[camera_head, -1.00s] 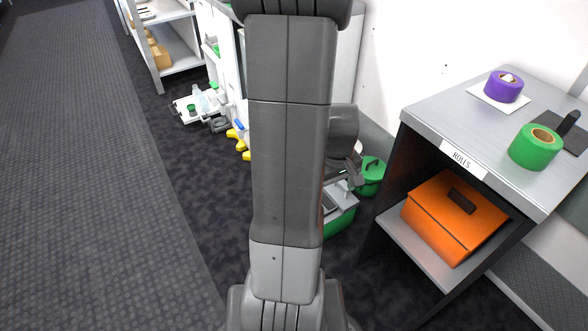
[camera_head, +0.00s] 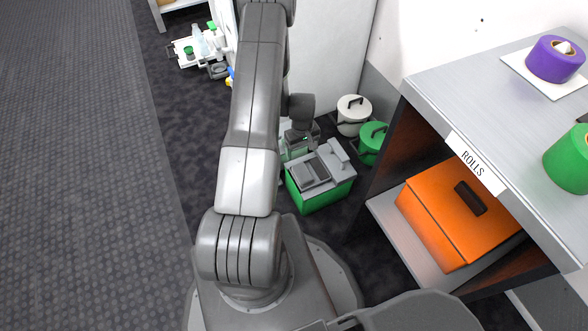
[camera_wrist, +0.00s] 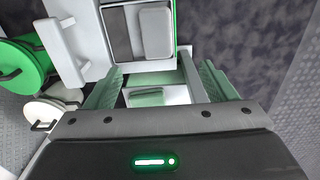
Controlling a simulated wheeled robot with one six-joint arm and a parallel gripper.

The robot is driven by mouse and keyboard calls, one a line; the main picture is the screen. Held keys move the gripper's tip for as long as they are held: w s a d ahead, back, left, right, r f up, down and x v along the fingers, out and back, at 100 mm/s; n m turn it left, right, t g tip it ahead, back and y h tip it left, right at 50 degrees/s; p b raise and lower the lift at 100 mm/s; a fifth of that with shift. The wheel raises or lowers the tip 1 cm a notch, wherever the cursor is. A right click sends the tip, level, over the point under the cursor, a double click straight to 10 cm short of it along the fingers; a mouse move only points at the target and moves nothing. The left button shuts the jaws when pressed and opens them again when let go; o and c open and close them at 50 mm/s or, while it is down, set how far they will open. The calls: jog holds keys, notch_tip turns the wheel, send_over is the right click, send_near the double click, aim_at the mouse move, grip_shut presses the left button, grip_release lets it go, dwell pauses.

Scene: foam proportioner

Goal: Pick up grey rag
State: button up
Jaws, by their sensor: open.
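My gripper (camera_wrist: 160,85) is open in the wrist view, with one greenish finger on each side and nothing held between them. In the head view, my gripper (camera_head: 303,142) is low over the far side of a green box with a grey top (camera_head: 318,190). The box top also shows in the wrist view (camera_wrist: 87,42), ahead of the fingers. A grey rounded piece (camera_wrist: 155,32) lies on it beside a dark panel; I cannot tell whether it is the grey rag. A small pale green-grey piece (camera_wrist: 147,98) shows between the fingers, partly hidden by the gripper body.
A green lidded bucket (camera_head: 373,140) and a white lidded bucket (camera_head: 352,112) stand beyond the box. At right, a shelf unit labelled ROLLS (camera_head: 430,90) holds an orange box (camera_head: 455,215), a purple roll (camera_head: 555,58) and a green roll (camera_head: 570,160). The floor at left is clear.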

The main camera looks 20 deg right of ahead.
jog(key=b, duration=0.2)
send_over(302, 172)
jog(key=f, duration=0.8)
jog(key=shift+a+f, duration=0.2)
jog(key=shift+f, duration=0.2)
jog(key=shift+s+d+f+b, duration=0.15)
jog(key=shift+f+b, duration=0.85)
jog(key=shift+f, duration=1.7)
jog(key=shift+c, duration=0.2)
jog(key=c, duration=1.1)
jog(key=shift+r, duration=0.15)
